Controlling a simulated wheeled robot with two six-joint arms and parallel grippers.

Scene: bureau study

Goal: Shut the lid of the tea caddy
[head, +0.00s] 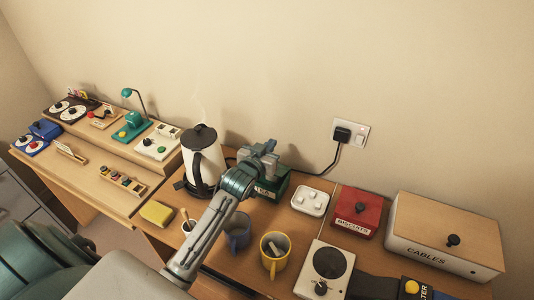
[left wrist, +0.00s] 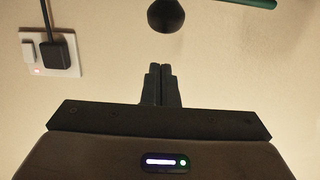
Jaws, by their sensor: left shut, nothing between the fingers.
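The tea caddy (head: 282,187) is a small dark green box with a pale label, on the desk against the wall behind my left arm. My left gripper (head: 266,148) is over it in the head view, shut and empty, and hides much of its top. In the left wrist view the shut fingertips (left wrist: 160,70) point toward a dark round knob (left wrist: 166,14) and a thin green edge (left wrist: 246,3), apparently the caddy's lid. A gap shows between fingertips and knob. The lid's angle cannot be told. My right gripper is not in view.
A white kettle (head: 208,165) stands close left of the caddy. A white tray (head: 310,201), a red biscuit box (head: 357,211) and a cables box (head: 446,235) are to the right. Blue (head: 238,240) and yellow (head: 272,264) mugs stand in front. A plug and socket (head: 350,134) are on the wall.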

